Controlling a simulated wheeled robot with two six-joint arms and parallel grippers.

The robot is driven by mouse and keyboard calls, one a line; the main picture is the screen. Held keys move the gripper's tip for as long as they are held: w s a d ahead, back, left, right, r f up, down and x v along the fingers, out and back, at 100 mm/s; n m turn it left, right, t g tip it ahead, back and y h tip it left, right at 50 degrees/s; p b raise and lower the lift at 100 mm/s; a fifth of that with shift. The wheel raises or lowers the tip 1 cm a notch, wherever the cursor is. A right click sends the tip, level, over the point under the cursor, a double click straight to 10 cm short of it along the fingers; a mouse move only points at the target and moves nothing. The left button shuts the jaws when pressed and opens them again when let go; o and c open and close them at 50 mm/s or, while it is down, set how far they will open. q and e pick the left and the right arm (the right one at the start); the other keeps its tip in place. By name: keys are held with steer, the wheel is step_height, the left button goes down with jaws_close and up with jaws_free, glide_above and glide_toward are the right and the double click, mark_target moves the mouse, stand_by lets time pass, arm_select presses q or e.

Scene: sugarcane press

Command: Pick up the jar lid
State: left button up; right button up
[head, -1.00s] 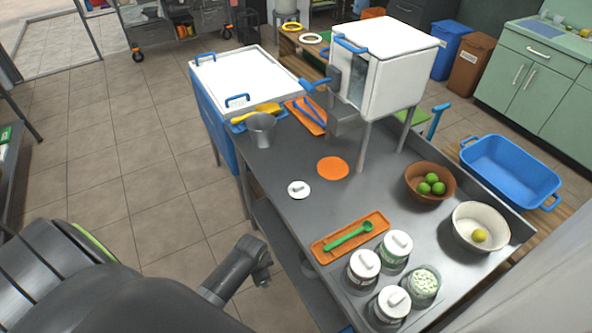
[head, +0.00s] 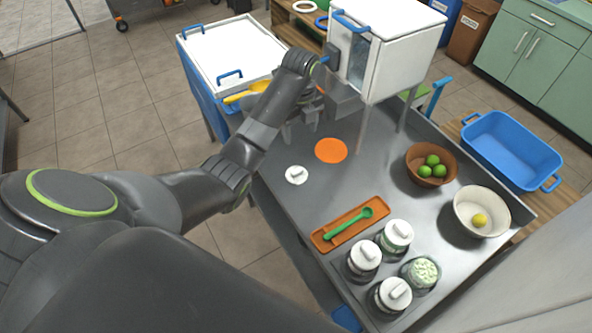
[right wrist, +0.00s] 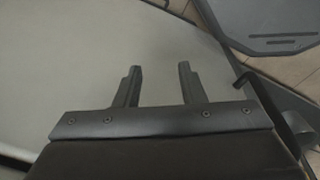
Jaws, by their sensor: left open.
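The white jar lid (head: 296,174) with a raised grip lies flat on the grey metal table (head: 325,195), near its left edge. My left gripper (head: 300,128) is open and empty above the table, behind the lid and apart from it. An open jar (head: 421,272) with pale green contents stands at the front of the table. Three jars with white lids (head: 397,234) stand beside it. My right gripper (right wrist: 158,85) shows in the right wrist view, its fingers apart with nothing between them.
An orange disc (head: 331,150) lies just right of my left gripper. An orange tray (head: 350,222) with a green spoon (head: 348,222) lies in front of the lid. A brown bowl of limes (head: 431,165) and a white bowl (head: 481,213) stand at right. A white press box (head: 390,50) stands behind.

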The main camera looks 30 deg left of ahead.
arm_select(q)
steer(key=b, duration=1)
glide_above(297, 170)
steer(key=f, duration=0.9)
steer(key=shift+w+d+f, duration=0.2)
steer(key=shift+d+f, duration=0.05)
steer(key=shift+d, duration=0.15)
steer(key=shift+f, duration=0.85)
steer(key=f, duration=0.1)
steer(key=f+p, duration=0.1)
steer(key=f, duration=0.1)
steer(key=a+f, duration=0.1)
steer(key=f, duration=0.1)
steer(key=shift+s, duration=0.25)
steer(key=shift+f, duration=0.25)
steer(key=c, duration=1)
